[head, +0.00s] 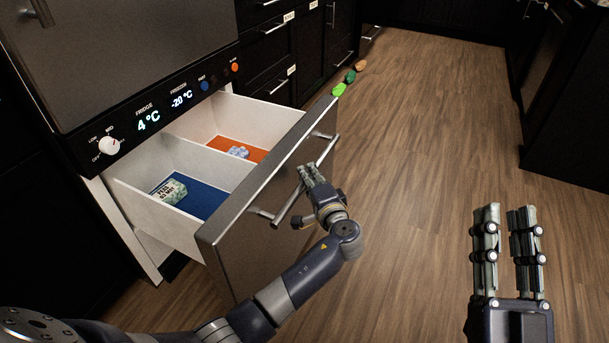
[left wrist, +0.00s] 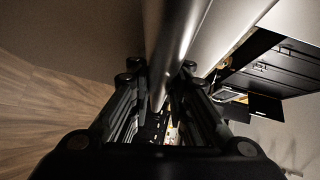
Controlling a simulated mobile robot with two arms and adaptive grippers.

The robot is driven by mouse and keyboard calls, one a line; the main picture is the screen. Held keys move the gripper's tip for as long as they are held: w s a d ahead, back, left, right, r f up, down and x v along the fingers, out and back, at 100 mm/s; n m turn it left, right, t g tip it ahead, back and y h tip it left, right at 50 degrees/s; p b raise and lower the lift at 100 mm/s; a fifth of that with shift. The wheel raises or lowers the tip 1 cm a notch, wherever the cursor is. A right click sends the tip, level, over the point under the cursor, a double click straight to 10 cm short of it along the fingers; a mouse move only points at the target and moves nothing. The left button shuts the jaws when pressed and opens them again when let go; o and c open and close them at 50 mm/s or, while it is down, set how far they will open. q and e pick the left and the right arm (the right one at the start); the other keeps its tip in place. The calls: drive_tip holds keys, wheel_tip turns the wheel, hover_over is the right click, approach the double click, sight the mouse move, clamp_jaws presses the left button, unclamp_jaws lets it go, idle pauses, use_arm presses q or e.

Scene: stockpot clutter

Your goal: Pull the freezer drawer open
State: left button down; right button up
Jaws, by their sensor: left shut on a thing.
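The freezer drawer (head: 232,255) is pulled well out below the fridge panel, and its inside shows in the head view. Its bar handle (head: 285,208) runs along the front. My left gripper (head: 311,177) is shut on the handle, and in the left wrist view the bar (left wrist: 172,50) passes between its fingers. The fingertips are partly hidden there. My right gripper (head: 507,220) is empty over the floor at the right, with a gap between its fingers.
The drawer holds a box (head: 169,191) on a blue base and a small pale item (head: 238,152) on an orange base. Green and orange pieces (head: 340,89) show beyond its far front corner. Wooden floor (head: 430,130) is clear ahead; dark cabinets (head: 570,110) stand right.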

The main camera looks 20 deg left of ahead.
use_arm(q)
drive_tip(key=c, duration=1.5)
unclamp_jaws()
drive_tip(key=v, duration=1.2)
